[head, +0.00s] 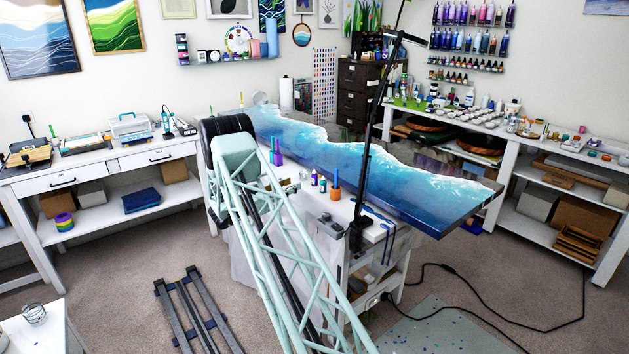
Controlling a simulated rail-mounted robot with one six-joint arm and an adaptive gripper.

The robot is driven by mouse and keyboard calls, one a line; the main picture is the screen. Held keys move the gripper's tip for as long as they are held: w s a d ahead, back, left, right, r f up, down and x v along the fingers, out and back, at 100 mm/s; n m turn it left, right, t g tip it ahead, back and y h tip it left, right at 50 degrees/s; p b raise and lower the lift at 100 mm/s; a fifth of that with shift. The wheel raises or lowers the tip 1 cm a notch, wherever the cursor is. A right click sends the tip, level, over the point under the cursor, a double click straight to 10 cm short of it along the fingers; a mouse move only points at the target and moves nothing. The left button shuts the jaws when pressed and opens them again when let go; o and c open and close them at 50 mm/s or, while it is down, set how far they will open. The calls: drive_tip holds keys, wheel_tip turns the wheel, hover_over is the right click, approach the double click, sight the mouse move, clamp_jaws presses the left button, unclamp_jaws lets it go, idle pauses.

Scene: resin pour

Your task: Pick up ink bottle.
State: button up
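Two small bottles, a purple-blue one (314,178) and a teal-blue one (323,185), stand upright side by side on the near part of the central work table (338,208). They may be ink bottles, but their labels are too small to read. Rows of small dark bottles (465,88) also stand on a wall shelf at the upper right; I cannot tell whether these hold ink. My pale green lattice arm rises from the bottom middle to a black joint left of the table. My gripper does not show.
A blue wave resin slab (400,178) covers much of the table. An orange cup (335,194) with tools and a purple holder (277,157) flank the bottles. A black lamp stand (362,190) rises at the table's front edge. Cables (480,300) lie on the floor at right.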

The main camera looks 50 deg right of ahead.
sight(315, 177)
drive_tip(key=shift+s+d+f+g, duration=0.15)
drive_tip(key=shift+s+f+g, duration=0.3)
drive_tip(key=shift+s, duration=0.1)
drive_tip(key=shift+s+d+b, duration=0.15)
drive_tip(key=shift+s+d, duration=0.1)
drive_tip(key=shift+d, duration=1.15)
drive_tip(key=shift+s+d+b, duration=0.1)
drive_tip(key=shift+s+d, duration=0.1)
drive_tip(key=shift+d, duration=1.25)
drive_tip(key=shift+s+d+b, duration=0.15)
drive_tip(key=shift+s+d, duration=0.1)
drive_tip(key=shift+d, duration=1.15)
drive_tip(key=shift+s+d+b, duration=0.15)
drive_tip(key=shift+d+b, duration=0.1)
drive_tip(key=shift+d, duration=1.05)
drive_tip(key=shift+s+d+b, duration=0.15)
drive_tip(key=shift+d+b, duration=0.05)
drive_tip(key=shift+d, duration=1.05)
drive_tip(key=c, duration=0.8)
